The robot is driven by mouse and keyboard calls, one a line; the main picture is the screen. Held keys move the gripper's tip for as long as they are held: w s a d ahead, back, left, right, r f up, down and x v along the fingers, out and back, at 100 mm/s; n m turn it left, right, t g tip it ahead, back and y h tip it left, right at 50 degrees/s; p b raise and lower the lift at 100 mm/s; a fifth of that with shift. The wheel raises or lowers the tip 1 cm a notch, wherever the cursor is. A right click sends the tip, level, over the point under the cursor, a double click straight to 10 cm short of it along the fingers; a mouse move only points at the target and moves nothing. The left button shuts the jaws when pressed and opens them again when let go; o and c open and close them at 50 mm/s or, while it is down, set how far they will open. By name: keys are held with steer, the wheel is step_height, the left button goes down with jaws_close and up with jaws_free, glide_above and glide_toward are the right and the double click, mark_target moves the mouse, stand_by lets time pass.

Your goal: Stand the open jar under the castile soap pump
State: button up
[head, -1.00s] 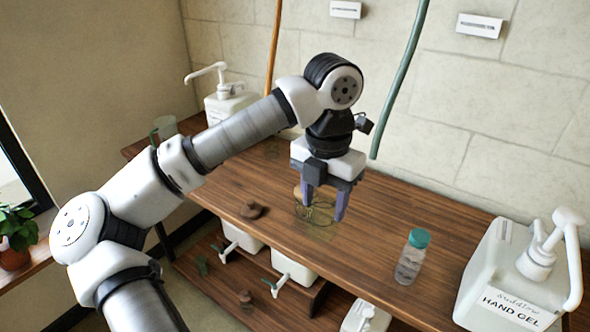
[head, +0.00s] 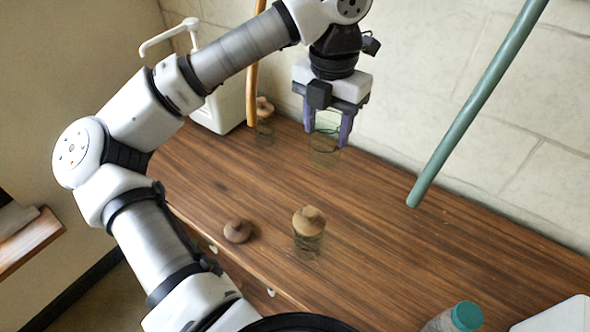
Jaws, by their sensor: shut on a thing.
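My gripper (head: 328,138) is shut on a clear greenish glass jar (head: 325,150) that has no lid, one finger on each side. It holds the jar upright near the back of the counter; whether the base touches the wood is unclear. A white pump container (head: 222,88) stands at the back left, partly hidden behind my arm. Its nozzle (head: 168,38) reaches left. No label shows on it, so I cannot tell if it is the castile soap. The held jar is to the right of this container, apart from it.
A cork-lidded jar (head: 309,240) stands at the front middle; another (head: 264,120) is near the orange pole (head: 259,60). A loose brown lid (head: 237,231) lies on the counter (head: 400,270). A green pole (head: 480,100) hangs at right. A teal-capped bottle (head: 458,319) is at the lower right.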

steer(key=shift+w, duration=0.35)
steer(key=shift+w+f, duration=0.15)
steer(key=shift+f, duration=0.1)
step_height(320, 180, down, 18)
steer(key=p, duration=0.3)
steer(key=shift+f+p, duration=0.2)
steer(key=shift+p, duration=0.15)
steer(key=shift+f, duration=0.5)
steer(key=shift+f+b, duration=0.15)
steer(key=shift+b, duration=0.15)
steer(key=o, duration=1.2)
